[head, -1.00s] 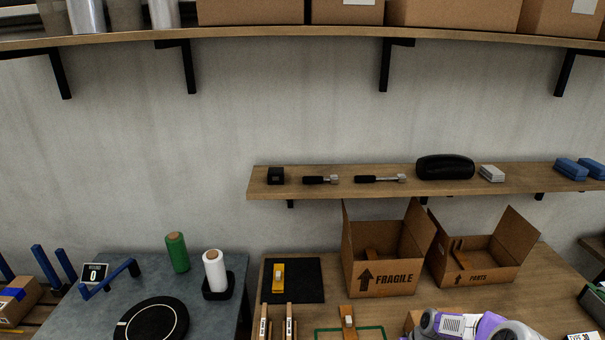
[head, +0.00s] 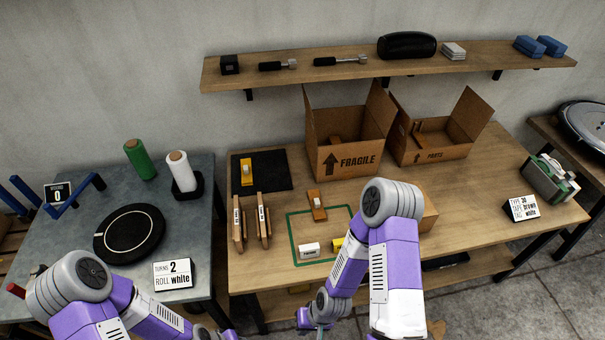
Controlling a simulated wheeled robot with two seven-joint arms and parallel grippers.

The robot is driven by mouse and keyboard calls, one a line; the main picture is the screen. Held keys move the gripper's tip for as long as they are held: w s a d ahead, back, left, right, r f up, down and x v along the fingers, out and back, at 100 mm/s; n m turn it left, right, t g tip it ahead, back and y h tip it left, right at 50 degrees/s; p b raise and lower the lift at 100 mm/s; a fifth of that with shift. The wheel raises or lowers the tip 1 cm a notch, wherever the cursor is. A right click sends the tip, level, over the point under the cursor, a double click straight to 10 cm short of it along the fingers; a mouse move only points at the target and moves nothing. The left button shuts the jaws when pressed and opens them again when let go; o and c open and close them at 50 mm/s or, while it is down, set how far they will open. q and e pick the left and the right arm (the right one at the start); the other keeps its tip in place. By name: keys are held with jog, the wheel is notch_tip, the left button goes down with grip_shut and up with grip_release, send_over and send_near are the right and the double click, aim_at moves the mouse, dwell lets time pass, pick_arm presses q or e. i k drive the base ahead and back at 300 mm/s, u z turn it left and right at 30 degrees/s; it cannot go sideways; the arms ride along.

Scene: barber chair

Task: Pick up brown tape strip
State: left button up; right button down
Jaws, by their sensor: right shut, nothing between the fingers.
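I cannot make out a brown tape strip for certain. A tape dispenser (head: 550,180), green and grey, stands at the right end of the wooden table; any strip on it is too small to tell. A card (head: 521,208) in front of it reads tape brown, tag white. My right gripper (head: 318,327) is at the bottom edge, low in front of the table, shut and empty, partly hidden by its own arm. It is far left of the dispenser. My left arm shows at bottom left, but its gripper is out of view.
Open boxes marked FRAGILE (head: 345,160) and PARTS (head: 432,157) stand at the table's back. A green outline (head: 290,235) marks the front, with small items near it. A grey table (head: 60,245) with a round black turntable (head: 130,233) is at left. The right front tabletop is mostly clear.

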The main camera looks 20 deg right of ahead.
aim_at(320, 216)
jog(key=u, duration=2.2)
jog(key=k, duration=1.25)
jog(key=z, duration=1.35)
jog(key=i, duration=1)
jog(key=z, duration=0.05)
